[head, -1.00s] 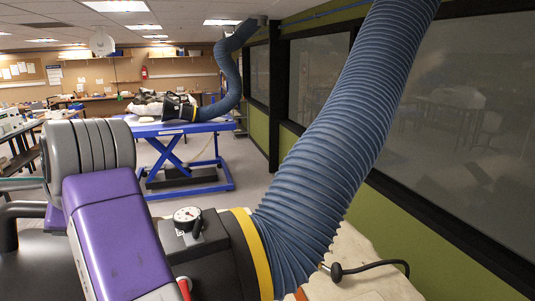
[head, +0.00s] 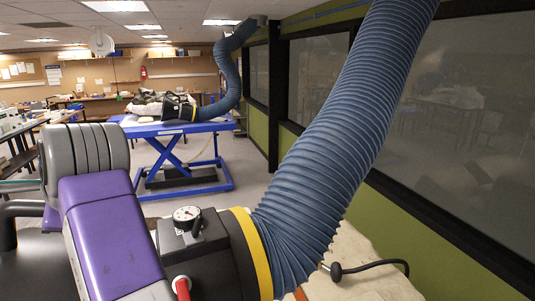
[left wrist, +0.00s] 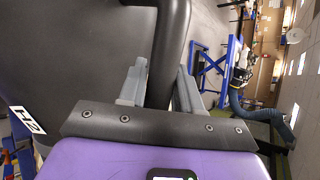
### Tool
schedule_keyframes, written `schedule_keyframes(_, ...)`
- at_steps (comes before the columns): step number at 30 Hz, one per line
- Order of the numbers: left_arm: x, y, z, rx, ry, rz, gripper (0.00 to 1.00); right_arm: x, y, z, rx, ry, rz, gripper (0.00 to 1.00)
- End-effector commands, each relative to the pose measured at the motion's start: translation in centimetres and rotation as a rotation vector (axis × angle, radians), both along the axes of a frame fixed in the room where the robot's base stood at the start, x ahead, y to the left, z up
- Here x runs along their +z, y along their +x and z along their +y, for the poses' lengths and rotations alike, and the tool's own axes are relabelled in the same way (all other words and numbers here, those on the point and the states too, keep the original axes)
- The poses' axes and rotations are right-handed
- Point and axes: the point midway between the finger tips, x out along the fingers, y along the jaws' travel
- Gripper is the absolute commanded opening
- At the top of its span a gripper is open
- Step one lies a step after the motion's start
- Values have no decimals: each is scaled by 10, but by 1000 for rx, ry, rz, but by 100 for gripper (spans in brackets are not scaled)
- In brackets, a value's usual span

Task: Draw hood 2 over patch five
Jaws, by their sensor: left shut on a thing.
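Hood 2 is the black hood (head: 215,262) with a yellow band and a dial gauge, low in the middle of the head view, on the end of a thick blue hose (head: 330,130). Its H2 label (left wrist: 27,120) shows in the left wrist view. There my left gripper (left wrist: 160,88) has one grey finger on each side of the hood's black handle bar (left wrist: 166,50) and is shut on it. In the head view my purple left arm hides the gripper's fingers. I cannot make out patch five. My right gripper is not in view.
A pale lumpy surface (head: 355,268) lies under and right of the hood, with a black bent rod (head: 370,267) over it. Windows and a green wall stand close on the right. A blue lift table (head: 180,130) with another hood is farther back, with open floor around it.

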Motion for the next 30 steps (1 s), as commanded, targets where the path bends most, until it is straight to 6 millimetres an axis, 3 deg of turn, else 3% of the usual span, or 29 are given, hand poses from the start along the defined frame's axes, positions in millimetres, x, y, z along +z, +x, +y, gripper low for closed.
schedule_keyframes(8, 1, 3, -4, -2, 1, 1, 0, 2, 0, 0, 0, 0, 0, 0)
schedule_keyframes(14, 2, 18, -27, -5, 2, 0, 0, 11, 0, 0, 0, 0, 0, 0)
schedule_keyframes(30, 0, 61, -91, -8, 3, -2, 0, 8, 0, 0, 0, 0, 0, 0)
